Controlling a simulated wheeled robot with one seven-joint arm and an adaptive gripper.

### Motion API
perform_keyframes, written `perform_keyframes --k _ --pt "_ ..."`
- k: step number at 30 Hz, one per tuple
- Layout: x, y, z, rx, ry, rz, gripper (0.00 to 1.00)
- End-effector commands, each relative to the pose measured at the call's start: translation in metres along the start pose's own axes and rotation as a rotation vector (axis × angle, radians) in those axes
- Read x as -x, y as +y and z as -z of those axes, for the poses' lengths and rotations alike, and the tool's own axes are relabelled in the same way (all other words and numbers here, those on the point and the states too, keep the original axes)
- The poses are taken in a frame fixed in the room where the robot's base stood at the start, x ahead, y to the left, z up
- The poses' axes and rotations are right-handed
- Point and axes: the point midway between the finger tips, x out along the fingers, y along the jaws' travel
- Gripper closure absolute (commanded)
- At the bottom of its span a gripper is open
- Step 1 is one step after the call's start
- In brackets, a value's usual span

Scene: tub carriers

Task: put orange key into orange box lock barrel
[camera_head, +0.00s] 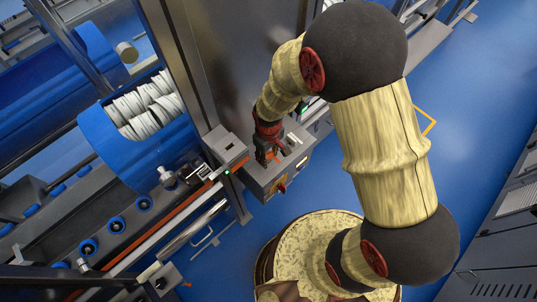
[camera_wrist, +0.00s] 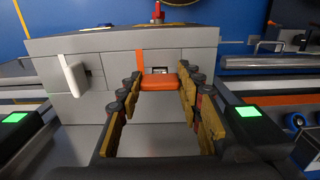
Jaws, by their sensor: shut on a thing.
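The orange key (camera_wrist: 158,82) shows in the wrist view as a flat orange grip between the fingertips of my gripper (camera_wrist: 159,88), which is shut on it. Just beyond the key is a small silver and dark fitting (camera_wrist: 160,70) on the face of a grey box (camera_wrist: 110,62); it may be the lock barrel. I cannot tell whether the key's shank is inside it. An orange stripe (camera_wrist: 140,60) runs down the box face beside it. In the head view, my gripper (camera_head: 267,157) is at the top of the grey box (camera_head: 262,182), hiding the key's contact.
A white handle (camera_wrist: 73,76) sticks out of the box face, left of the key. A red knob (camera_head: 282,187) is on the box's front. A tall metal panel (camera_head: 235,65) stands behind it. A blue tub (camera_head: 108,145) with white rolls is at left. Blue floor is open at right.

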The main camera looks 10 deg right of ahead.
Motion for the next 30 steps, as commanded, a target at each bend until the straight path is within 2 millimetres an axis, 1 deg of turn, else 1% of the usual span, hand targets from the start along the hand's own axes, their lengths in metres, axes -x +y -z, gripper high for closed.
perform_keyframes --k 25,26,30 --pt "-0.02 0.0 0.0 0.0 0.0 0.0 0.92" --pt "-0.019 0.0 0.0 0.0 0.0 0.0 0.63" --pt "-0.019 0.0 0.0 0.0 0.0 0.0 0.55"
